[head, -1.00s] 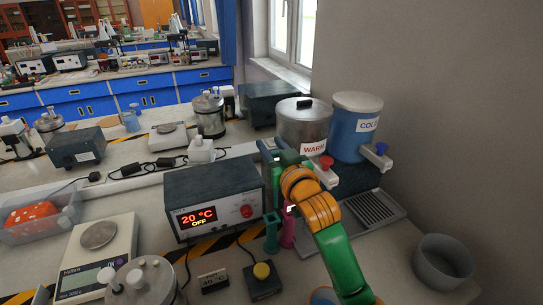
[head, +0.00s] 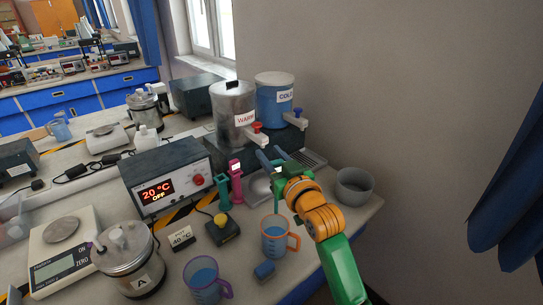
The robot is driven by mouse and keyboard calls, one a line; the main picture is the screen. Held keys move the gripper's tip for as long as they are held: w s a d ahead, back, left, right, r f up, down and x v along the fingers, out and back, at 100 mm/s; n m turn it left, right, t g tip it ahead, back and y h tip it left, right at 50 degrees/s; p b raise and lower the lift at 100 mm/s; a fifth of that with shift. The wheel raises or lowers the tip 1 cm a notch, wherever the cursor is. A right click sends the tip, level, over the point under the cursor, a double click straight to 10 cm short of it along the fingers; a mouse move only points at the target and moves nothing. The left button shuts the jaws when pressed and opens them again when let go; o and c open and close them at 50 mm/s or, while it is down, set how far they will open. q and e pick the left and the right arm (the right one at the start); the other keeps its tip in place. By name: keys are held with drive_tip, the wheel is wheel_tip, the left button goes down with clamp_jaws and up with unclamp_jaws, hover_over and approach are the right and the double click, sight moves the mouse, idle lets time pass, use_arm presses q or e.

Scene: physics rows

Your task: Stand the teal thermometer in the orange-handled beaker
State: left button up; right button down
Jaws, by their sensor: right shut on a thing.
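The orange-handled beaker (head: 275,243) stands on the near bench with bluish contents and its handle to the right. My right gripper (head: 274,174) is over it, shut on a thin upright greenish thing, apparently the teal thermometer (head: 276,205). Its lower end is at or just above the beaker's mouth; I cannot tell whether it is inside. My right arm covers part of the view beside it. A teal upright holder (head: 222,192) stands to the left, beside a magenta one (head: 236,184). My left gripper is out of view.
A yellow-button box (head: 222,229), heater unit (head: 168,178), scale (head: 64,250) and pot A (head: 128,262) lie left. Warm and cold urns are behind; a grey bowl (head: 354,187) is right.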

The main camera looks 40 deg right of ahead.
wheel_tip(320, 180, down, 11)
drive_tip(key=b, duration=0.8)
drive_tip(key=shift+s+b, duration=0.25)
drive_tip(key=shift+b, duration=0.05)
drive_tip(key=shift+c, duration=1.9)
unclamp_jaws()
drive_tip(key=shift+s+a+f, duration=0.1)
drive_tip(key=s+a+b, duration=0.1)
drive_tip(key=s, duration=0.5)
drive_tip(key=shift+s+a, duration=0.15)
drive_tip(key=shift+s, duration=0.25)
